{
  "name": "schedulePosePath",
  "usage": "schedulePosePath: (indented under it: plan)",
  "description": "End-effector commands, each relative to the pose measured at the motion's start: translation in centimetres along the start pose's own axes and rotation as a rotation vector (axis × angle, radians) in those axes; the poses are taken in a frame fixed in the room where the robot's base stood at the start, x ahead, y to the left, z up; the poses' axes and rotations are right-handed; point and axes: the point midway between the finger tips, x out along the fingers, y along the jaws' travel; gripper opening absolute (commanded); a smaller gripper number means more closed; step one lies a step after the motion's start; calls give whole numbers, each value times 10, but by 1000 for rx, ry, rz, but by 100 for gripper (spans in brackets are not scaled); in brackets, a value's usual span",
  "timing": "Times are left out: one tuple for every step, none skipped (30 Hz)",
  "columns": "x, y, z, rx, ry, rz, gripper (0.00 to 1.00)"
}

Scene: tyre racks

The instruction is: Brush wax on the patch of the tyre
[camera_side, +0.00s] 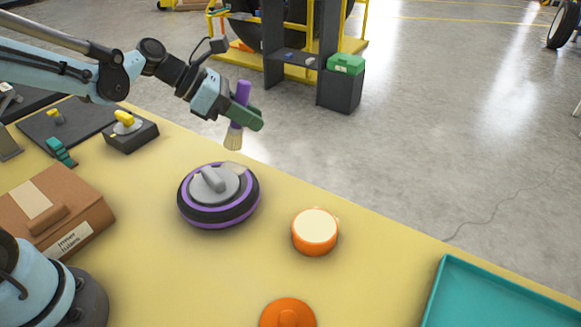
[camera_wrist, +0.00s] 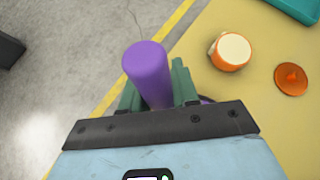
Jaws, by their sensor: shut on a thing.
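My gripper (camera_side: 250,116) is shut on the purple handle of a brush (camera_side: 242,94). The brush hangs nearly upright, its pale bristles down, above and behind the tyre, apart from it. The tyre (camera_side: 213,212) is black with a purple stripe and lies flat on the yellow table, a grey handled piece at its middle. A pale patch (camera_side: 236,168) shows on its far upper edge. An open orange pot of cream-coloured wax (camera_side: 315,229) stands to its right. In the wrist view the handle (camera_wrist: 149,68) stands between my green fingers; the bristles are hidden and the tyre is mostly hidden.
An orange lid (camera_side: 288,314) lies at the front of the table. A teal tray (camera_side: 437,283) is at the right. A cardboard box (camera_side: 78,208) is at the left, with a black block with a yellow knob (camera_side: 131,136) behind it. The table between tyre and tray is otherwise clear.

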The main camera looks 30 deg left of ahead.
Motion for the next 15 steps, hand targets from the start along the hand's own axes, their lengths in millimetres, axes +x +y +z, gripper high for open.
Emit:
schedulePosePath:
  plan:
    - [3,1,-5,-1,1,0,0]
    - [5,2,-7,-2,1,0,0]
    - [7,3,-11,-3,2,-1,0]
    - [9,4,-13,-3,3,-1,0]
    - [11,4,-16,-4,3,-1,0]
    - [13,5,-19,-5,4,-2,0]
    - [14,5,-21,-6,4,-2,0]
    - [16,6,-23,-6,5,-2,0]
    - [18,7,-26,-7,5,-2,0]
    - [19,7,-28,-7,6,-2,0]
    - [20,8,-29,-8,6,-3,0]
    - [21,8,-31,-8,6,-3,0]
    - [22,8,-33,-8,7,-3,0]
    - [23,8,-34,-9,7,-3,0]
    - [24,9,-35,-9,7,-3,0]
